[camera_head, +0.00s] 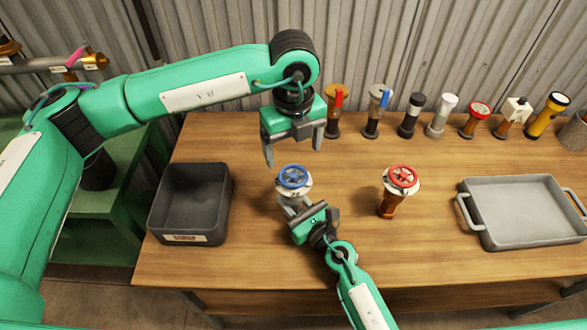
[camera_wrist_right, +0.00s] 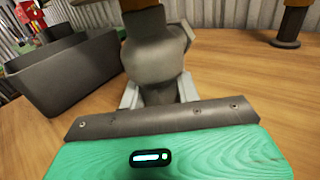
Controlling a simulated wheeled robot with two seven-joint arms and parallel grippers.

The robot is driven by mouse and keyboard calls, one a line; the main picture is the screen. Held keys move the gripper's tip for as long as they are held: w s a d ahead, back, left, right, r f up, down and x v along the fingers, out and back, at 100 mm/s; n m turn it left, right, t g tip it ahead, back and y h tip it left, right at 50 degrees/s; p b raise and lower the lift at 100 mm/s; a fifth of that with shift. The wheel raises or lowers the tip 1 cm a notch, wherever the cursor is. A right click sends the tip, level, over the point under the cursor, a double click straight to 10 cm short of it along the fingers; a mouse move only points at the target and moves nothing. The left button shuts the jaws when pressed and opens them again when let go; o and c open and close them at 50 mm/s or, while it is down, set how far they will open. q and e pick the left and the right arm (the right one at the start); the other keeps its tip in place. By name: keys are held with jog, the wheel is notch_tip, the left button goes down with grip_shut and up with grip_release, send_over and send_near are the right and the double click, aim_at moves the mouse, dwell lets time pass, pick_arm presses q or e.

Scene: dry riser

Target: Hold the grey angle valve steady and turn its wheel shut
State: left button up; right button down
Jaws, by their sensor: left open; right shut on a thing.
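The grey angle valve (camera_wrist_right: 157,55) stands upright on the wooden table, with its blue wheel (camera_head: 293,177) on top in the head view. My right gripper (camera_head: 291,203) is shut on the lower part of the valve body, coming from the front. The right wrist view shows its two fingers (camera_wrist_right: 159,93) on either side of the grey body; the wheel is out of that view. My left gripper (camera_head: 293,154) is open, pointing down, above and just behind the blue wheel. It appears empty and apart from the wheel.
A brown valve with a red wheel (camera_head: 401,178) stands to the right. A dark bin (camera_head: 190,236) is at the left, a grey tray (camera_head: 525,238) at the right. Several valves and torches, including a yellow torch (camera_head: 548,115), line the back by the corrugated wall.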

aim_at(293, 175)
pick_arm(q)
notch_tip(293, 175, down, 8)
jog(key=shift+r, duration=0.25)
jog(key=c, duration=1)
jog(key=shift+m, duration=0.4)
jog(key=m, duration=0.4)
jog(key=shift+m, duration=0.3)
jog(key=m, duration=0.5)
jog(key=shift+r, duration=0.1)
jog(key=shift+m, duration=0.3)
